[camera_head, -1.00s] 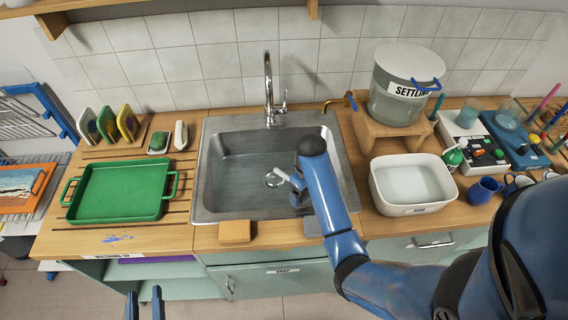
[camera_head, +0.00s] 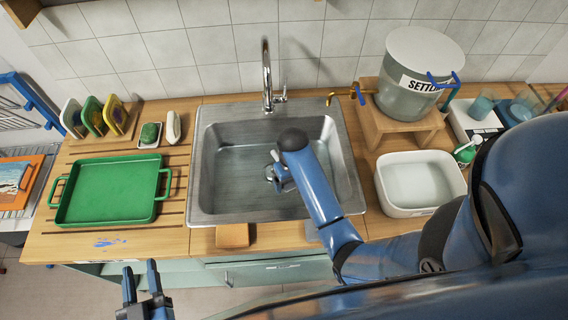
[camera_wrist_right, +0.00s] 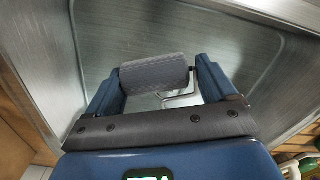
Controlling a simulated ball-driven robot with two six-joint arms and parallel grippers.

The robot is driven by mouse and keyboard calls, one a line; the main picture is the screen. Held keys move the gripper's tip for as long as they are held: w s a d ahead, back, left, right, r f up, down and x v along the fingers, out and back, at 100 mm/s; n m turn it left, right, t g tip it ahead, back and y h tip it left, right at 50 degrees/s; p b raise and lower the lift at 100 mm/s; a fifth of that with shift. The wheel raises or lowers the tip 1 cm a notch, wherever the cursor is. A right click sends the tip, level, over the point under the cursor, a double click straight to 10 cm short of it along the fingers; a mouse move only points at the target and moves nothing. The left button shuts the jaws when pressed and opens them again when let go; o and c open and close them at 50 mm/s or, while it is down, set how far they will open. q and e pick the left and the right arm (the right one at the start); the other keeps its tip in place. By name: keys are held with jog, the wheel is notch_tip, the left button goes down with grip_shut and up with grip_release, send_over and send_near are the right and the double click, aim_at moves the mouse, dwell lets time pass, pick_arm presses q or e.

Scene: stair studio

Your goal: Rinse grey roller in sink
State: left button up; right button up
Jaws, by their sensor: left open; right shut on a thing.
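The grey roller (camera_wrist_right: 155,74) shows in the right wrist view between the fingers of my right gripper (camera_wrist_right: 157,80), which is shut on it. A bent wire frame (camera_wrist_right: 182,99) extends from the roller's right side. In the head view my right gripper (camera_head: 281,178) is inside the metal sink (camera_head: 215,180), near the drain, and the roller is mostly hidden there by my arm. The steel faucet (camera_head: 267,75) stands behind the basin; no running water shows. My left gripper (camera_head: 142,285) is open and empty in front of the counter at the lower left.
A green tray (camera_head: 110,190) lies left of the sink. A tan block (camera_head: 232,236) sits at the sink's front edge. Right of the sink are a white basin (camera_head: 420,211) and a settling bucket (camera_head: 395,103) on a wooden stand (camera_head: 405,129).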

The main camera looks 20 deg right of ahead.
jog(key=shift+n, duration=0.4)
jog(key=r+p, duration=0.1)
jog(key=a+r+p, duration=0.1)
jog(key=r+p, duration=0.3)
jog(key=shift+a, duration=0.4)
pick_arm(q)
notch_tip(320, 180, up, 8)
jog(key=p, duration=0.1)
pick_arm(e)
jog(key=shift+s+a+r, duration=0.1)
jog(key=shift+a, duration=0.1)
jog(key=shift+f, duration=1.55)
pick_arm(q)
notch_tip(320, 180, down, 15)
jog(key=b, duration=1.4)
jog(key=shift+r, duration=0.2)
pick_arm(e)
notch_tip(320, 180, down, 14)
jog(key=shift+f, duration=0.1)
pick_arm(q)
jog(key=shift+r, duration=0.1)
pick_arm(e)
notch_tip(320, 180, up, 14)
jog(key=p, duration=1.4)
jog(key=shift+r, duration=0.2)
pick_arm(q)
notch_tip(320, 180, up, 14)
pick_arm(e)
jog(key=shift+r, duration=0.95)
